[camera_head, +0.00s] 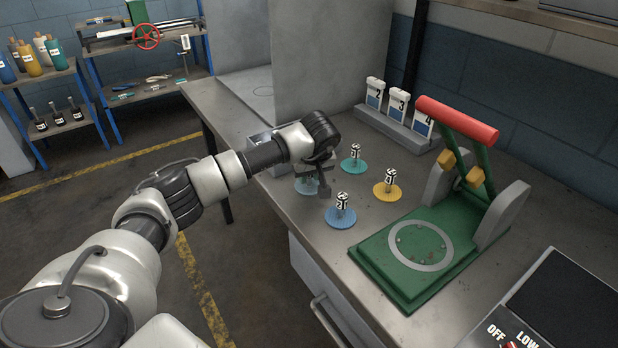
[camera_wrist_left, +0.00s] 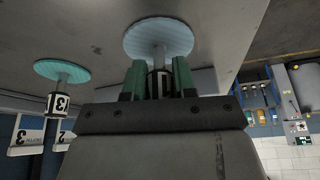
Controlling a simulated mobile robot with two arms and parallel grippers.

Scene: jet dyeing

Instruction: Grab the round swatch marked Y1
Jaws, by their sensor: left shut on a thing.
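Several round swatches lie on the grey bench in the head view, each a flat disc with an upright labelled handle. One is yellow (camera_head: 387,190), one blue (camera_head: 341,216), one teal (camera_head: 354,166) and one pale blue (camera_head: 305,187). Their labels are too small to read surely. My left gripper (camera_head: 320,180) points down at the pale blue one and partly hides it. In the left wrist view, the left gripper's green fingers (camera_wrist_left: 158,82) are shut on the handle of the pale blue swatch (camera_wrist_left: 160,37). Its label is mostly covered. My right gripper is not in view.
A green press (camera_head: 410,250) with a red-handled lever (camera_head: 457,119) stands right of the swatches. A rack of numbered white holders (camera_head: 398,107) stands behind them. A dark control panel (camera_head: 560,300) is at the front right. The yellow and blue swatches stand close to the gripper.

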